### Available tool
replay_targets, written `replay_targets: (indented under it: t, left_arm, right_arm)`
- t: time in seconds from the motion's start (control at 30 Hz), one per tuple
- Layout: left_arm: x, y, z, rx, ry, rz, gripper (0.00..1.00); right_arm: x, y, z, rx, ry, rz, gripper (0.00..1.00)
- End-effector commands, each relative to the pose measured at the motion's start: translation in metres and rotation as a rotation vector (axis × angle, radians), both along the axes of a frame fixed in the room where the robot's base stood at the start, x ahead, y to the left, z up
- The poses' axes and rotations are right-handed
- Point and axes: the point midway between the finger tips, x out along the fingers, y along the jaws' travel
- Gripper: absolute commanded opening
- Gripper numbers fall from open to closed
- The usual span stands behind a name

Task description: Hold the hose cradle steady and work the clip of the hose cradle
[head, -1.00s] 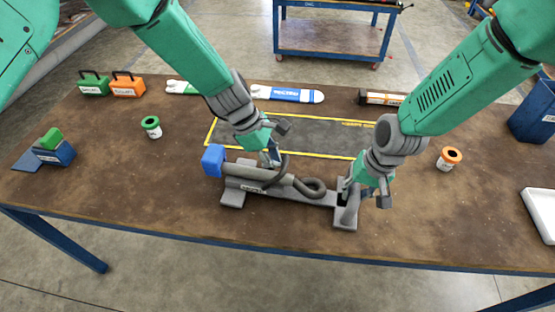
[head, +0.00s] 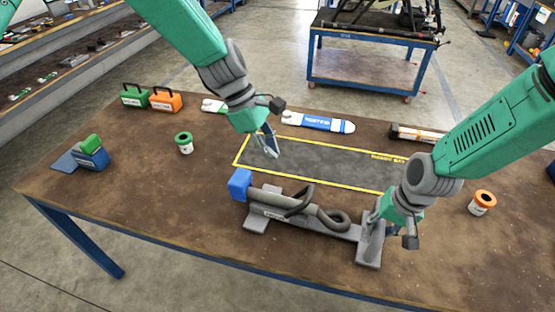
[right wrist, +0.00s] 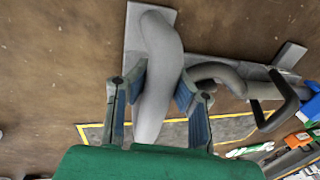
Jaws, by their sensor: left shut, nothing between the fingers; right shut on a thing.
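The grey hose cradle (head: 256,222) stands on the brown table, with a dark grey hose (head: 334,220) lying along it and a blue end block (head: 240,184) at its left. A dark loop (head: 300,204), which looks like the clip, arches over the hose; it also shows in the right wrist view (right wrist: 290,98). I cannot tell if it is fastened. My right gripper (head: 382,214) is shut on the thick grey curved handle (right wrist: 160,50) at the cradle's right end. My left gripper (head: 268,150) is shut and empty, raised behind the cradle and apart from it.
A yellow-outlined mat (head: 325,163) lies behind the cradle. A green-lidded jar (head: 184,144), green and orange cases (head: 166,100), a blue box (head: 92,157) and an orange-lidded jar (head: 481,203) stand around. The table's front is clear.

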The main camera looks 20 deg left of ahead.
Motion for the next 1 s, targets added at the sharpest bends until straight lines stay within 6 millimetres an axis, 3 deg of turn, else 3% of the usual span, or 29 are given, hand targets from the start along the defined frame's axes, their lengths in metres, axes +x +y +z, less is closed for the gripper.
replay_targets:
  t: [0.37, 0.4, 0.43, 0.77, 1.0]
  left_arm:
    - [0.0, 0.001, 0.001, 0.0, 0.0, 0.001, 0.0]
    - [0.0, 0.001, 0.001, 0.0, 0.0, 0.001, 0.0]
    - [0.0, 0.001, 0.001, 0.0, 0.0, 0.001, 0.0]
    - [0.0, 0.001, 0.001, 0.0, 0.0, 0.001, 0.0]
    - [0.0, 0.001, 0.001, 0.0, -0.001, 0.0, 0.0]
  right_arm:
    - [-0.001, -0.001, 0.0, -0.001, 0.002, 0.0, 0.0]
    - [-0.001, -0.001, 0.0, -0.001, 0.002, 0.0, 0.3]
    - [-0.001, -0.001, 0.0, -0.001, 0.002, 0.0, 0.4]
    - [0.0, -0.001, 0.001, -0.001, 0.001, 0.0, 0.4]
    - [0.0, -0.006, 0.032, 0.0, -0.003, -0.002, 0.4]
